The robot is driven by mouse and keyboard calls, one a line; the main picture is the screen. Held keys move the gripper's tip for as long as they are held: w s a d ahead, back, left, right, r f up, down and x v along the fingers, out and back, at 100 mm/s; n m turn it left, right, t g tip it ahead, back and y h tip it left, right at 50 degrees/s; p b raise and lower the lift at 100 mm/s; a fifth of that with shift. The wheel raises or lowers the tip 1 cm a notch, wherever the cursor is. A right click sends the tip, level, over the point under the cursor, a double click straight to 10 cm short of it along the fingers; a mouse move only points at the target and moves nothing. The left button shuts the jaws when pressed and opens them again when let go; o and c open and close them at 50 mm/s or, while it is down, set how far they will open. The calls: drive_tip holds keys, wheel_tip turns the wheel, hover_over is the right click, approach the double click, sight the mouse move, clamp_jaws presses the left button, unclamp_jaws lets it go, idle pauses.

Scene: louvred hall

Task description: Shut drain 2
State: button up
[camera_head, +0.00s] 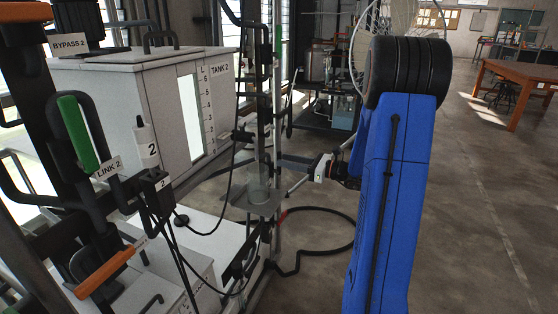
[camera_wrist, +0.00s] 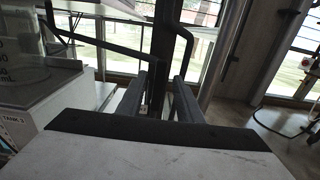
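No label reading drain 2 is legible, so I cannot tell which handle is its valve. In the head view, an orange-gripped handle (camera_head: 104,270) sits at lower left and a green-gripped handle (camera_head: 78,133) stands beside the LINK 2 label (camera_head: 108,168). The white tank 2 (camera_head: 155,100) is behind them. My gripper (camera_head: 287,173) reaches left toward the pipe rack, partly hidden by my blue arm. In the wrist view my gripper (camera_wrist: 166,90) has its two fingers apart. A dark bent pipe (camera_wrist: 160,45) shows beyond them; nothing is visibly clamped.
A clear vessel (camera_head: 258,185) stands on a small shelf by the pipes; a graduated vessel (camera_wrist: 22,60) shows at left in the wrist view. A black hose (camera_head: 330,213) loops on the floor. A wooden table (camera_head: 520,78) stands far right. Floor at right is open.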

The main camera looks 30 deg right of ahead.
drive_tip(key=shift+w+a, duration=0.4)
drive_tip(key=shift+w, duration=0.15)
drive_tip(key=shift+x, duration=0.9)
clamp_jaws()
idle(0.7)
